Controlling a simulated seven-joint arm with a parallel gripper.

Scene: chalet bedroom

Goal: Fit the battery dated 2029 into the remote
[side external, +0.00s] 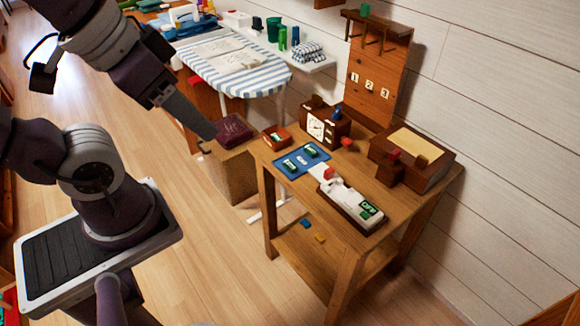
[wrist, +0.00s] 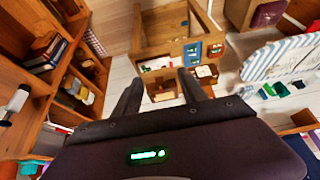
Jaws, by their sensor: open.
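The remote (side external: 350,205) is a long brown and white body with a green-marked part at its right end, lying near the front edge of the wooden table. In the wrist view the remote (wrist: 157,64) is small and far off. Two green-and-white batteries, one nearer (side external: 290,165) and one farther (side external: 311,151), lie on a blue mat (side external: 284,174). Dates on the batteries are too small to read. My gripper (wrist: 160,76) is open and empty, well away from the table top.
A clock (side external: 318,127) and a brown box with a pale top (side external: 412,147) stand at the table's back. Small red blocks lie near the remote. A dark red book (side external: 233,129) rests on a wicker box left of the table. A striped ironing board (side external: 235,75) stands behind.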

